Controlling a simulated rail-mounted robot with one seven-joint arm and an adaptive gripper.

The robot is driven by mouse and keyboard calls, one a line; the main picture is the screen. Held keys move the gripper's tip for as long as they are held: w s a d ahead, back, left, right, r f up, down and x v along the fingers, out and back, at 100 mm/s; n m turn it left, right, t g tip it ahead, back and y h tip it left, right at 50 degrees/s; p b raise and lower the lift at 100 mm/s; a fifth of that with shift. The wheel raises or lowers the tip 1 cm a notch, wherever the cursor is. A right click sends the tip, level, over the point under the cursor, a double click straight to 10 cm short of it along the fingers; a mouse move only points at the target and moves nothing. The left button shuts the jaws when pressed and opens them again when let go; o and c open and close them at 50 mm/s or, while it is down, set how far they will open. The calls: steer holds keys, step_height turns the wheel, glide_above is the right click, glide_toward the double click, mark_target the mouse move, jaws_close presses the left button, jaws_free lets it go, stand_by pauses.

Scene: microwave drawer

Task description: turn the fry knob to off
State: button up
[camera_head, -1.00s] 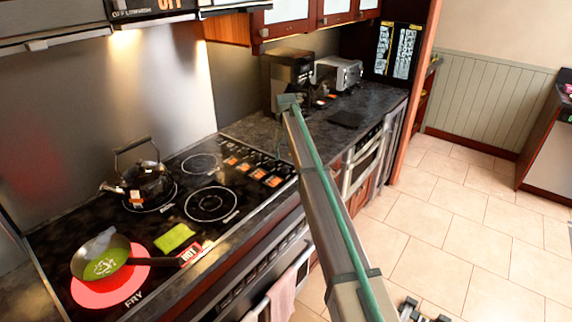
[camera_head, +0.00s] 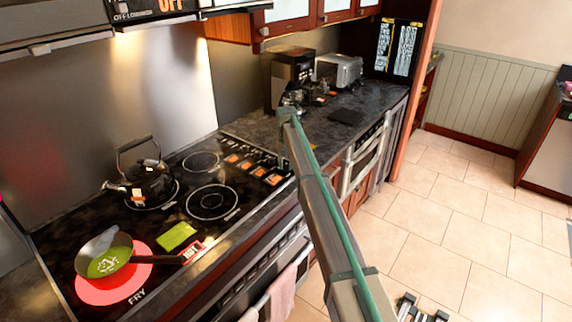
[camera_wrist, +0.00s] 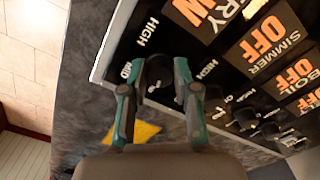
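The fry knob (camera_wrist: 158,80) is a dark round knob at the front edge of the control panel in the wrist view. The display beside it, labelled FRY (camera_wrist: 203,12), is partly cut off and shows orange letters ending in "OW". My gripper (camera_wrist: 158,68) has its two fingers parted, one on each side of this knob. Whether the fingers touch it I cannot tell. In the head view my arm reaches over the right end of the cooktop (camera_head: 160,240), and the fingertips and knob are not clear there.
Other dark knobs (camera_wrist: 245,118) and displays reading OFF (camera_wrist: 262,42) lie to the right in the wrist view. A pan (camera_head: 108,262) sits on the glowing red fry burner (camera_head: 100,292). A kettle (camera_head: 146,182) stands behind it. Towels (camera_head: 283,293) hang at the oven front.

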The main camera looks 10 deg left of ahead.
jaws_close()
steer(key=shift+n, duration=0.4)
steer(key=n+b, duration=0.2)
steer(key=n, duration=0.3)
steer(key=shift+f+b, duration=0.1)
steer(key=shift+b, duration=0.3)
steer(key=n+b, duration=0.1)
steer(key=n, duration=0.3)
steer(key=shift+w, duration=0.1)
steer(key=n+b, duration=0.1)
steer(key=n, duration=0.3)
steer(key=o, duration=0.8)
jaws_free()
